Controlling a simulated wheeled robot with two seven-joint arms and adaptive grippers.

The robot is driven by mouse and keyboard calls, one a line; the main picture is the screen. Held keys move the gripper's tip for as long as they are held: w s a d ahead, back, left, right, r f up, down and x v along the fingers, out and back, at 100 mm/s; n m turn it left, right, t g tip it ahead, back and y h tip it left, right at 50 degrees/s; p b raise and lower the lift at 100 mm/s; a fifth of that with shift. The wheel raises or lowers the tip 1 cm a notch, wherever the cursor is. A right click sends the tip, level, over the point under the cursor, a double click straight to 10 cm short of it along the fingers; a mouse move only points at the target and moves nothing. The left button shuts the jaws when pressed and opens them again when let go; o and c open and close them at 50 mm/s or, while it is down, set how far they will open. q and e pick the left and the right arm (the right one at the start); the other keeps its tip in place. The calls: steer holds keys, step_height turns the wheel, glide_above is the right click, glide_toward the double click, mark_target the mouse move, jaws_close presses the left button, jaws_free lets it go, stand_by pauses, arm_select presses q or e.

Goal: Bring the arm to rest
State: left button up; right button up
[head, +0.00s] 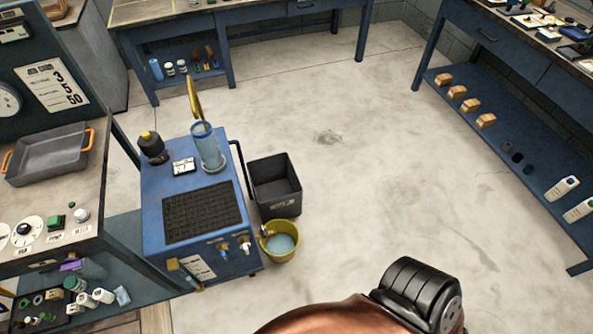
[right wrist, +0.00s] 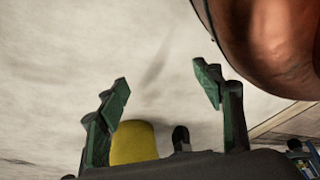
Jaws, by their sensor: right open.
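My right gripper (right wrist: 163,88) shows in the right wrist view. Its two dark fingers with green pads stand wide apart, with nothing held between them. Pale floor fills the space beyond the fingertips. A copper-coloured part of my own body is close by at the upper right of that view. In the head view only a copper and black piece of my arm shows at the bottom edge. Neither gripper shows there.
A blue cart (head: 160,215) stands left of centre, beside a black bin (head: 275,190) and a yellow bucket (head: 283,228) holding pale liquid. A bench (head: 75,215) is at left, a blue shelf (head: 520,185) at right. The middle floor is clear.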

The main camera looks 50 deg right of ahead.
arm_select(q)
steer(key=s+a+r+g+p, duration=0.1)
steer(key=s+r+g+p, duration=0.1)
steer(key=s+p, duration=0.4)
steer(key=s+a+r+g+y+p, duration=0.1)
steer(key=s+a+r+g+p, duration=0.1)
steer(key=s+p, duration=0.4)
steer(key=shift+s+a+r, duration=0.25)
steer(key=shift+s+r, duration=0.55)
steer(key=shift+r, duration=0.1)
arm_select(e)
steer(key=s+d+r+g, duration=0.1)
steer(key=s+r+g, duration=0.1)
steer(key=s, duration=0.4)
steer(key=s+d+r+g+h, duration=0.1)
steer(key=s+d+r+g, duration=0.1)
steer(key=s+r, duration=0.2)
steer(key=s, duration=0.3)
steer(key=shift+s+d, duration=0.25)
steer(key=shift+s, duration=0.05)
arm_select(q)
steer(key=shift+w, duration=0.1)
